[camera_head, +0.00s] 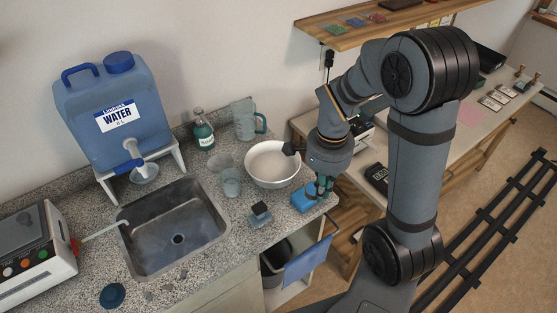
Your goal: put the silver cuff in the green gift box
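My gripper (323,188) points down at the right end of the granite counter, beside a blue sponge-like block (302,199). Its fingers are small and dark here, so I cannot tell whether they are open, shut or holding something. I cannot make out a silver cuff in this view. I cannot make out a green gift box either. Small pieces lie on the workbench (468,138) at the right, too small to identify. My arm hides part of that bench.
The counter holds a sink (178,236), water jug (110,108), white bowl (272,165), clear cups (231,183), green bottle (203,132) and pitcher (245,120). A wooden shelf (330,36) overhangs the bench. A black device (377,176) lies on the bench's near edge.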

